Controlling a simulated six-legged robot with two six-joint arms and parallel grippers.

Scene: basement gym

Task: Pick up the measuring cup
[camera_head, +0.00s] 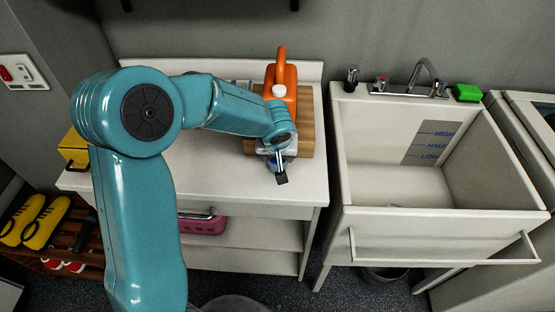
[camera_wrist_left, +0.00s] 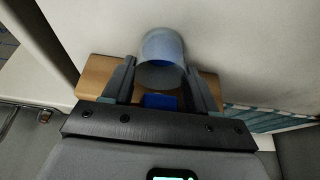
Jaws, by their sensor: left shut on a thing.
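The measuring cup (camera_wrist_left: 163,48) is a clear cylinder with a blue tint, seen between my finger pads in the left wrist view. My left gripper (camera_wrist_left: 160,78) is shut on it, with one finger on each side. In the head view my left gripper (camera_head: 280,164) is over the front part of a wooden board (camera_head: 305,125) on the white counter, and the arm and wrist hide most of the cup. I cannot tell whether the cup still touches the board. My right gripper is not in view.
An orange jug (camera_head: 287,80) with a white cap stands on the board just behind my wrist. A white utility sink (camera_head: 440,190) is right of the counter (camera_head: 240,178), with a green sponge (camera_head: 467,93) on its back edge. Yellow shoes (camera_head: 38,220) sit low at left.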

